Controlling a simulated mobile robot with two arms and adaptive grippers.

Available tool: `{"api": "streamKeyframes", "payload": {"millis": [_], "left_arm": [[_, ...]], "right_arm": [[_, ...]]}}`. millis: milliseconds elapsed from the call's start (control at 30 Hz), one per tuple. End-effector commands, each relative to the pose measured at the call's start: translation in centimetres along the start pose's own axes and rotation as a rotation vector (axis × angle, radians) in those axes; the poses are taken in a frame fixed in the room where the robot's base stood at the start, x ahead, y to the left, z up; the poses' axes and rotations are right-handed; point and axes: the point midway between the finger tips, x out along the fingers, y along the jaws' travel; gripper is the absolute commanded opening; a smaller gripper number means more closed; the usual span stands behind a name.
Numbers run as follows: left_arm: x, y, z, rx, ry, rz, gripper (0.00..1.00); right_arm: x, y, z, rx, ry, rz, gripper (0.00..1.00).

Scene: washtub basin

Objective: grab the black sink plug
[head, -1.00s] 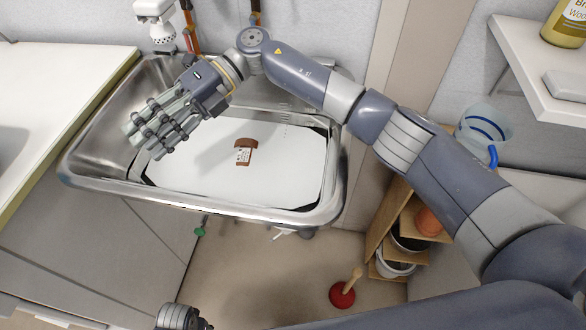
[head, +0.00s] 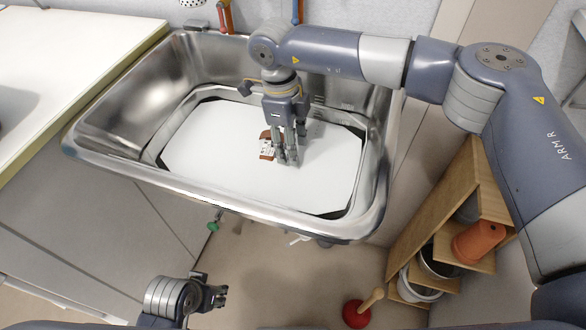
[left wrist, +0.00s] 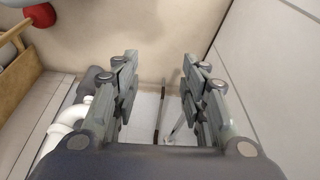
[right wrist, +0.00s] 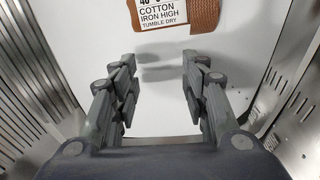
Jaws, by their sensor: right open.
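I cannot make out a black sink plug in any view. My right gripper (head: 288,160) points down into the metal basin, close above a white sheet (head: 215,140) or panel lying in it. Its fingers are apart and empty in the right wrist view (right wrist: 160,75). A brown strap with a white printed care label (head: 267,147) lies on the sheet beside these fingers. The label also shows at the top of the right wrist view (right wrist: 165,14). My left gripper (head: 214,296) is low in front of the basin, with its fingers open and empty in the left wrist view (left wrist: 157,75).
The steel basin (head: 100,149) has a raised rim all round. Dark patches (head: 354,132) show at the sheet's corners. A white counter (head: 65,60) is at left. A wooden shelf (head: 452,190) with pots and a red plunger (head: 357,312) are at right.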

Motion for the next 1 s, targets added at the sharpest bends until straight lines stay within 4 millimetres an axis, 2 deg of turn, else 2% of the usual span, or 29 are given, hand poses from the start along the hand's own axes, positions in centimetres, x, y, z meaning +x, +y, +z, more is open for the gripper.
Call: {"api": "streamKeyframes", "payload": {"millis": [167,433,667,700,867,900,1000], "left_arm": [[-0.4,0.0,-0.1,0.000,0.003,-0.001,0.40],[-2.2,-0.1,-0.3,-0.001,0.012,-0.003,0.40],[-2.5,-0.1,-0.4,-0.002,0.013,-0.003,0.40],[-2.4,-0.1,-0.4,-0.002,0.013,-0.003,0.40],[-2.4,-0.2,-0.4,-0.002,0.013,-0.003,0.40],[-2.4,-0.2,-0.4,-0.002,0.013,-0.003,0.40],[-2.4,-0.2,-0.4,-0.002,0.013,-0.003,0.40]], "right_arm": [[1.4,0.1,0.1,0.000,-0.002,0.002,0.42],[5.2,0.1,0.3,0.000,-0.002,0.003,0.42],[5.7,0.1,0.3,0.000,-0.003,0.001,0.42],[5.7,0.1,0.3,0.000,-0.003,0.001,0.39],[5.6,0.1,0.3,0.000,-0.003,0.002,0.03],[5.6,0.1,0.3,0.000,-0.003,0.002,0.00],[5.6,0.1,0.3,0.000,-0.003,0.002,0.00]]}}
